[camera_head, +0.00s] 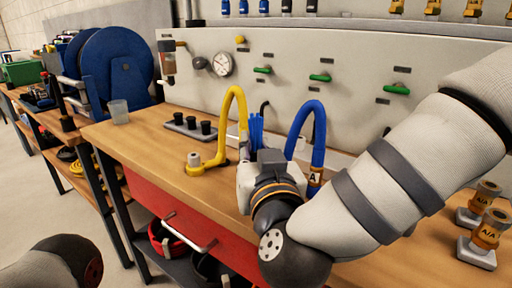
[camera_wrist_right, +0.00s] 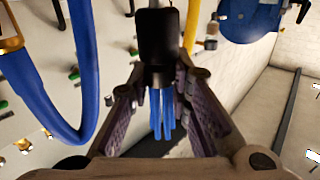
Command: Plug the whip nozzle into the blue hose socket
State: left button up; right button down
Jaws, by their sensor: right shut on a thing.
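My right gripper (camera_head: 257,160) is shut on the whip nozzle, above the workbench. In the right wrist view, the whip nozzle (camera_wrist_right: 158,45) has a black body with blue strands, between the fingers of the right gripper (camera_wrist_right: 160,95). In the head view the blue strands of the nozzle (camera_head: 256,130) stick up above the gripper. The blue hose (camera_head: 308,115) arches just right of them; its brass end with a white "A" label (camera_head: 314,178) is partly hidden by my right arm. The blue hose (camera_wrist_right: 45,90) also shows at the left of the wrist view, apart from the nozzle. My left gripper is out of view.
A yellow hose (camera_head: 238,105) arches left of the gripper. A dark rack with several black cups (camera_head: 190,127) and a clear cup (camera_head: 119,111) stand on the wooden workbench (camera_head: 150,145). The panel (camera_head: 285,85) rises behind. Brass "A/A" fittings (camera_head: 487,232) stand at the right.

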jog(key=shift+r, duration=0.15)
jog(key=shift+f, duration=0.65)
jog(key=c, duration=1.4)
grip_release()
jog(key=s+d, duration=0.1)
jog(key=s, duration=0.6)
jog(key=shift+s, duration=0.2)
jog(key=shift+d, duration=0.1)
